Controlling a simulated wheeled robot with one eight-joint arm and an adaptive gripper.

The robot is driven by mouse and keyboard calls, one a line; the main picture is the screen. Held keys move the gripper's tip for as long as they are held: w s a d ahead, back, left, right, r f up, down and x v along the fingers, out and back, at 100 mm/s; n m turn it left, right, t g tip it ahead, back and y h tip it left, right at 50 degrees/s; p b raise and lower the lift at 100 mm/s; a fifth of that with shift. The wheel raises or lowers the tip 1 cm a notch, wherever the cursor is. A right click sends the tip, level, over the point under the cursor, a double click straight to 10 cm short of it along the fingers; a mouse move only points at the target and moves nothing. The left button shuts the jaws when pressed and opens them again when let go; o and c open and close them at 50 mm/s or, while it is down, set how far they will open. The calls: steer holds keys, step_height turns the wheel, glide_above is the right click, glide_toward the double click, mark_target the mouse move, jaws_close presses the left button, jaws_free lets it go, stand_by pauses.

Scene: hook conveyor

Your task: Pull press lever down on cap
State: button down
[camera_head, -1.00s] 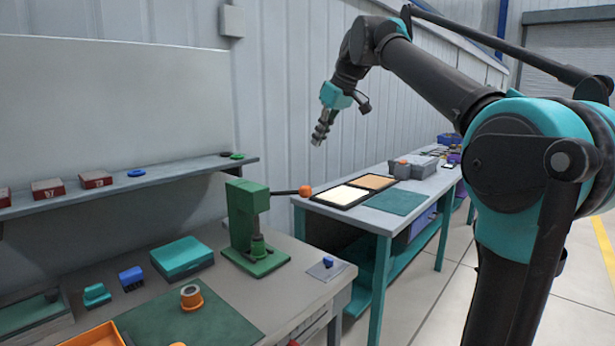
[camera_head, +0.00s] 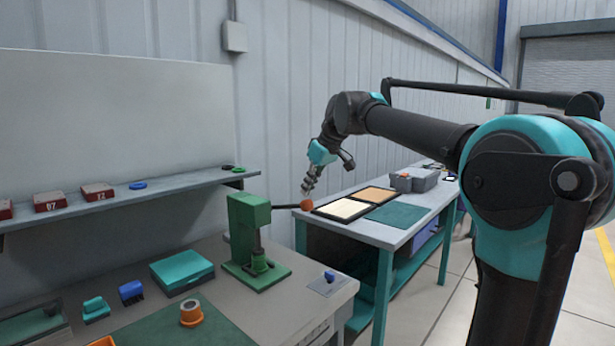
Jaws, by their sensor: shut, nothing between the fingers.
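The green press (camera_head: 247,232) stands on the grey workbench. Its dark lever (camera_head: 285,206) sticks out to the right, nearly level, and ends in an orange ball knob (camera_head: 313,208). A green round part (camera_head: 259,262) sits on the press base under the ram; I cannot tell whether it is the cap. My gripper (camera_head: 306,190) is shut and empty. It points down just above the knob in the picture; whether it touches the knob is not clear.
A teal box (camera_head: 182,270), blue and teal small parts and an orange ring (camera_head: 191,312) lie on the bench left of the press. A second table (camera_head: 420,206) with trays stands behind on the right. A shelf (camera_head: 120,203) runs along the back.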

mark_target(310, 199)
steer(key=shift+d+f, duration=0.1)
steer(key=shift+f, duration=0.15)
steer(key=shift+s+d+f+t+y, duration=0.2)
steer(key=shift+s+d+f+y, duration=0.1)
steer(key=shift+f, duration=0.3)
steer(key=shift+s+d+f+t+y, duration=0.15)
steer(key=shift+s+f+t+y, duration=0.1)
steer(key=shift+f, duration=0.35)
